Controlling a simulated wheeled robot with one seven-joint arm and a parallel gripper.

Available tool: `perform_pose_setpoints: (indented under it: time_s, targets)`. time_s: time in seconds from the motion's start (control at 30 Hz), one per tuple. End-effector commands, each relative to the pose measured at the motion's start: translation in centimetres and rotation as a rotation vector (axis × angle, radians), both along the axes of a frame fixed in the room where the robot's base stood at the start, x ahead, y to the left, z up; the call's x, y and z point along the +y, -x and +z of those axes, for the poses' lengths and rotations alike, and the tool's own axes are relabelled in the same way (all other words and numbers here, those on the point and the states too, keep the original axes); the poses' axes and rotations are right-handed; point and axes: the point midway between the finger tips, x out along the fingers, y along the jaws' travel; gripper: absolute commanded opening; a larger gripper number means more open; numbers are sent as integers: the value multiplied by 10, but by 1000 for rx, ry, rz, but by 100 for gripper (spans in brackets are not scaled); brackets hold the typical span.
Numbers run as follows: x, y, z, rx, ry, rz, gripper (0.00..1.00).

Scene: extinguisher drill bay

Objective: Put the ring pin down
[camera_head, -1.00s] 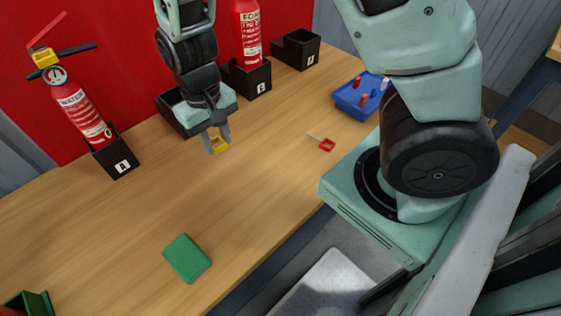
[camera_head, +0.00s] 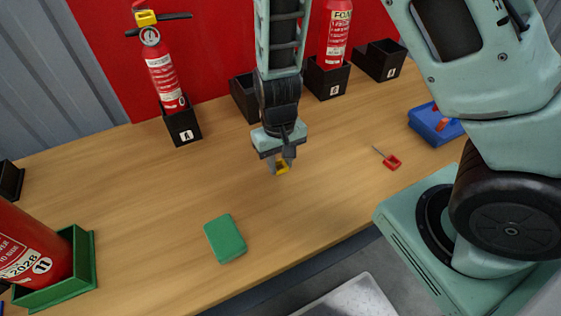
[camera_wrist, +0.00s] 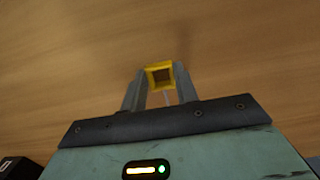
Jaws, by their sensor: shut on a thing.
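A ring pin with a square yellow ring (camera_head: 282,168) is between the fingertips of my gripper (camera_head: 281,165), over the middle of the wooden table. In the wrist view the yellow ring (camera_wrist: 161,65) sits between the two fingers of my gripper (camera_wrist: 160,84), and a pale pin runs back between them. My gripper points down and is shut on this pin. I cannot tell whether the pin touches the table. Another ring pin with a red ring (camera_head: 392,163) lies on the table (camera_head: 330,190) to the right.
A green pad (camera_head: 225,239) lies at the front. Extinguishers stand in holder A (camera_head: 183,127) and another black holder (camera_head: 327,80) at the back. A red extinguisher (camera_head: 40,250) stands in a green holder (camera_head: 83,260) at left. A blue tray (camera_head: 425,122) is at right. Table around my gripper is clear.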

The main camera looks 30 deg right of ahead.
Motion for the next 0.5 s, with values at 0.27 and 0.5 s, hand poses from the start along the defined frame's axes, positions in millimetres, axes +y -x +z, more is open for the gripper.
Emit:
perform_pose_setpoints:
  time_s: [0.27, 0.5]
  targets:
    - [0, 0, -2, -1, 0, 0, 2]
    - [0, 0, -4, -1, 0, 0, 52]
